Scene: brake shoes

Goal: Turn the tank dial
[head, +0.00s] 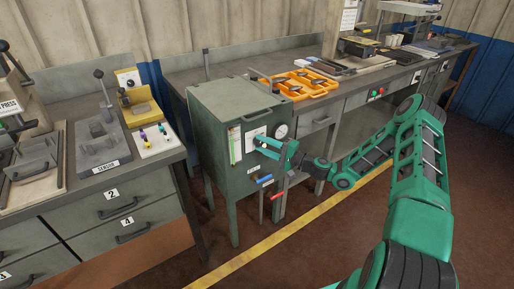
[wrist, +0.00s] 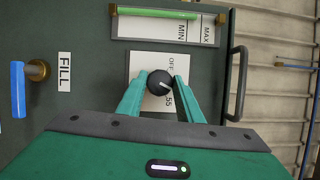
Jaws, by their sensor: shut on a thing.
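The tank (head: 220,115) is a grey-green cabinet in the middle of the head view. Its dial (wrist: 160,81) is a round black knob with a pale pointer line, on a white plate (wrist: 150,103) marked "OFF" and "55" in the wrist view. My gripper (wrist: 160,83) is shut on the dial, with one green finger on each side of it. In the head view my gripper (head: 264,141) reaches the tank's front, and its fingers largely hide the dial.
A level gauge (wrist: 165,27) marked MIN and MAX, a blue-handled FILL valve (wrist: 18,88) and a bar handle (wrist: 238,84) surround the dial. A round gauge (head: 281,131) and a red-handled valve (head: 277,196) are on the tank. Benches stand on both sides.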

